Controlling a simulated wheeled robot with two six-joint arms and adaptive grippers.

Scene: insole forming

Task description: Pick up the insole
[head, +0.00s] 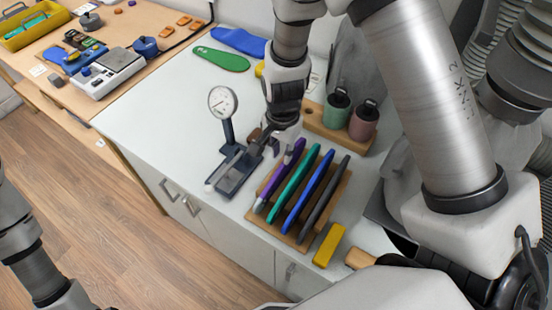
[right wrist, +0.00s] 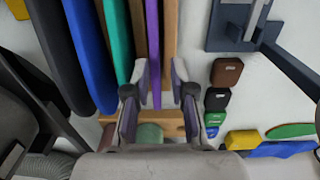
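A wooden rack (head: 334,204) on the white counter holds several upright insoles: purple (head: 283,178), teal (head: 294,185), blue (head: 308,193) and dark grey (head: 325,200). My right gripper (head: 278,143) is over the far end of the purple insole, pointing down. In the right wrist view its fingers (right wrist: 158,98) are apart, one on each side of the purple insole (right wrist: 152,50), with gaps visible. The teal insole (right wrist: 118,40) stands just left of the fingers there. Of my left arm, only a part shows at the lower left; its gripper is out of the picture.
A dial gauge (head: 222,103) on a stand is close left of the rack. A wooden holder with green (head: 337,112) and pink (head: 363,122) containers stands behind. A yellow block (head: 328,245) lies in front. Flat green (head: 221,59) and blue (head: 238,42) insoles lie at the back.

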